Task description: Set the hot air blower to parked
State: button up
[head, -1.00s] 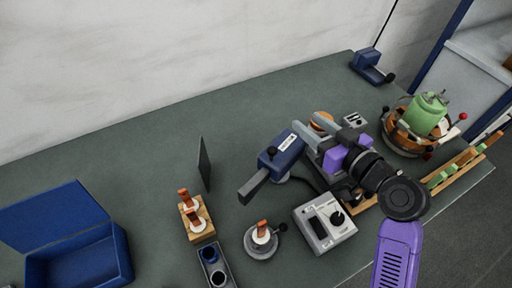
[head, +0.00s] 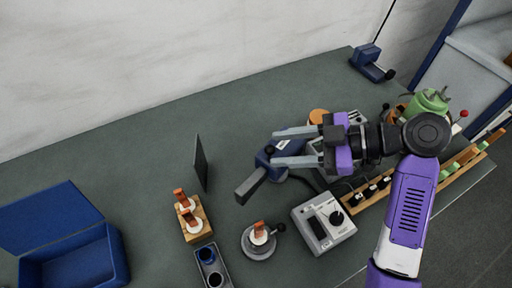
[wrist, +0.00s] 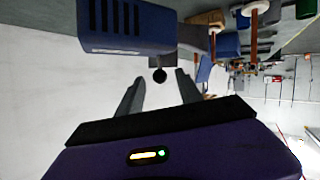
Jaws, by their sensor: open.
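The hot air blower is a blue body with a grey nozzle (head: 250,187) that points to the lower left, over the bench. In the wrist view its vented blue body (wrist: 125,28) fills the upper left. A small black knob (wrist: 159,75) shows just below the body. My gripper (head: 275,148) is open and empty, reaching in from the right, with its fingers overlapping the blower in the head view. In the wrist view the knob appears between and beyond the fingertips, apart from both. The fingers hide part of the blower in the head view.
A grey control box (head: 324,222) with a dial stands in front of the blower. A round holder (head: 258,242), a wooden block (head: 196,222) and a dark upright panel (head: 201,163) are to the left. A blue open box (head: 75,262) is at far left.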

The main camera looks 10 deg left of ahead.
aim_at(268, 150)
jog(key=p+x, duration=0.1)
jog(key=x, duration=0.5)
jog(key=shift+a+f, duration=0.1)
jog(key=shift+a, duration=0.15)
grip_shut()
dwell(1.2)
